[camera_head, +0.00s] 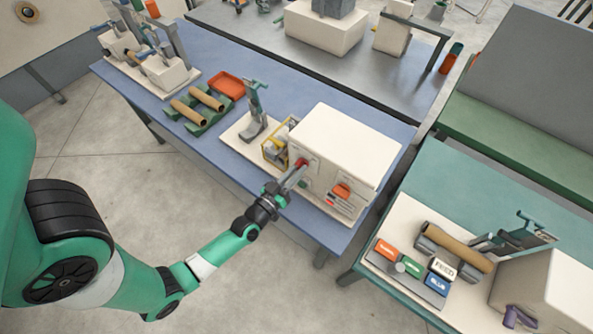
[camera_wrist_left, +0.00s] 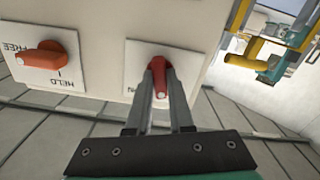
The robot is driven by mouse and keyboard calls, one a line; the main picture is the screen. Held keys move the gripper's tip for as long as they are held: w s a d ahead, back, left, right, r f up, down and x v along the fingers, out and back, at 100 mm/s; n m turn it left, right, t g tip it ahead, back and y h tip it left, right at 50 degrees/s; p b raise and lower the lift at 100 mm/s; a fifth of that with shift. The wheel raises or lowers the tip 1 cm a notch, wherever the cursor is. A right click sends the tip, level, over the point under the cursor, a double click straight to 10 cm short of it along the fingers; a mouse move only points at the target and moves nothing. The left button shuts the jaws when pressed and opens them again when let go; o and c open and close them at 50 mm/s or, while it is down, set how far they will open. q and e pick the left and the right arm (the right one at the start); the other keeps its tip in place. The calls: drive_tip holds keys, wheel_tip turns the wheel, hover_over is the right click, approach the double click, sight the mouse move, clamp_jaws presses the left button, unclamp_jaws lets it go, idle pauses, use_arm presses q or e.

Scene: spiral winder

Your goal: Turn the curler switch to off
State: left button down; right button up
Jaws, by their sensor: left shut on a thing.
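The curler is a white box (camera_head: 345,145) on the blue table. On its front is a red switch handle (camera_head: 302,162) on a white plate; it shows between my fingers in the left wrist view (camera_wrist_left: 160,66), pointing down in that picture. Most of its label is hidden, with only a letter or two showing. My left gripper (camera_head: 299,170) reaches in from the front and is shut on this handle; its fingers also show in the left wrist view (camera_wrist_left: 160,88). A second red handle (camera_wrist_left: 42,57), marked FREE and HELD, sits on a separate plate beside it. My right gripper is out of view.
A yellow frame (camera_head: 275,147) stands at the box's left side, close to my gripper. Brown tubes (camera_head: 188,112) lie on a green rack by a red tray (camera_head: 227,85). At right, a teal table (camera_head: 440,165) holds labelled blocks (camera_head: 442,267). Floor in front is clear.

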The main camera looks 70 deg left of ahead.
use_arm(q)
drive_tip(key=n+b, duration=0.1)
drive_tip(key=n, duration=0.3)
drive_tip(key=shift+n, duration=0.3)
drive_tip(key=shift+r, duration=0.1)
idle(0.4)
drive_tip(key=c, duration=0.8)
unclamp_jaws()
drive_tip(key=p+v, duration=0.1)
drive_tip(key=v, duration=1)
drive_tip(key=shift+s+p, duration=0.35)
